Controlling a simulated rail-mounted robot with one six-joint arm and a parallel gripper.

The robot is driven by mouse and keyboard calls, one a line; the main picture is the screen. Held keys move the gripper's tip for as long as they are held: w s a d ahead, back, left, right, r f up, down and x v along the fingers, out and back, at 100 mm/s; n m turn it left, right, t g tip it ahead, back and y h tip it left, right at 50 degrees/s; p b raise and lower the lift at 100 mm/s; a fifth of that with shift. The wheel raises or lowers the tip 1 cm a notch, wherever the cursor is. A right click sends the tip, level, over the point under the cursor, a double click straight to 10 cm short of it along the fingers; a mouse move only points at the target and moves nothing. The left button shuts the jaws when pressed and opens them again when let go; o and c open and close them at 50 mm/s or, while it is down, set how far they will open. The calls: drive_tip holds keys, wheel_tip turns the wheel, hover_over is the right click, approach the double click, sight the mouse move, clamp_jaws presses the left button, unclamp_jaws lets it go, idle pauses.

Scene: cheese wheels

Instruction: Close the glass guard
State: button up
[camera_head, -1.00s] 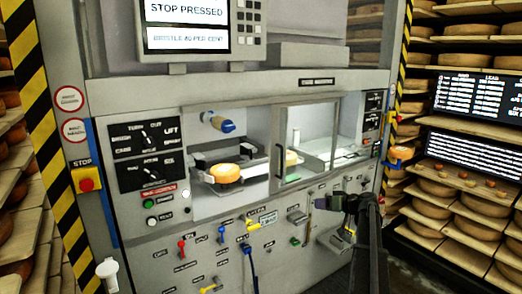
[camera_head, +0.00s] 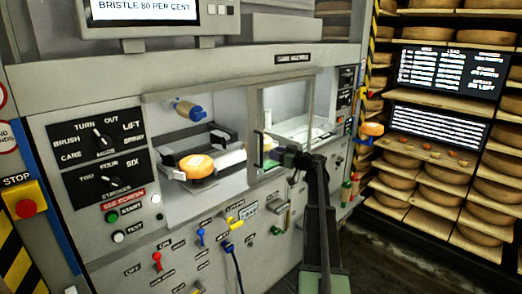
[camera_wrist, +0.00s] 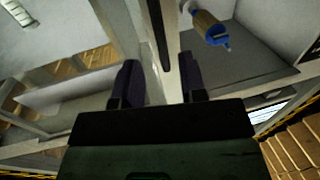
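The glass guard (camera_head: 287,108) is a framed clear pane over the right part of the machine's opening, with a dark upright handle (camera_head: 258,149) on its left edge. The left part of the opening is uncovered. My gripper (camera_head: 280,155) is in front of the guard's lower part, just right of the handle. In the wrist view my gripper (camera_wrist: 161,88) has its two dark fingers apart, with the guard's pale frame post and the dark handle bar (camera_wrist: 155,35) ahead, between them in the picture. I cannot tell whether they touch.
An orange cheese wheel (camera_head: 197,167) sits on a dark holder in the uncovered left part, below a blue-tipped brush (camera_head: 188,109). Switches and levers line the panel below. A red stop button (camera_head: 25,208) is at left. Cheese shelves (camera_head: 425,185) stand at right.

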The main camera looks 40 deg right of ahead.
drive_tip(key=x, duration=0.8)
drive_tip(key=shift+f, duration=0.1)
drive_tip(key=shift+c, duration=0.3)
clamp_jaws()
